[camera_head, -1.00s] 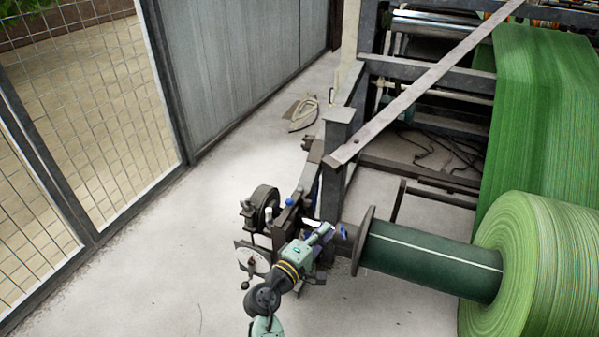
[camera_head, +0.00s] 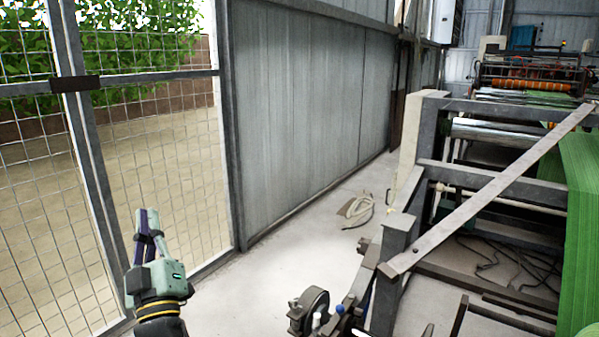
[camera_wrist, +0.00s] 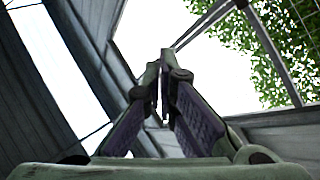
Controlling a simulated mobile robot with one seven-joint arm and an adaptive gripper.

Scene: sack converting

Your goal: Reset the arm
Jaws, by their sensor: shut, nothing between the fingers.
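My gripper (camera_head: 148,222) is at the lower left in the head view, raised and pointing upward in front of the wire mesh fence. It is clear of the machine and touches nothing that I can see. In the wrist view my gripper (camera_wrist: 160,82) shows its two dark-padded fingers meeting near their tips, shut with nothing between them. Beyond the fingers are the roof, bright sky and leaves.
The mesh fence (camera_head: 160,150) and a grey metal wall (camera_head: 310,110) run along the left. The machine's grey frame (camera_head: 400,240) with a slanting bar (camera_head: 490,190) and green sheet (camera_head: 580,230) stands at right. A coiled hose (camera_head: 357,209) lies on the floor between.

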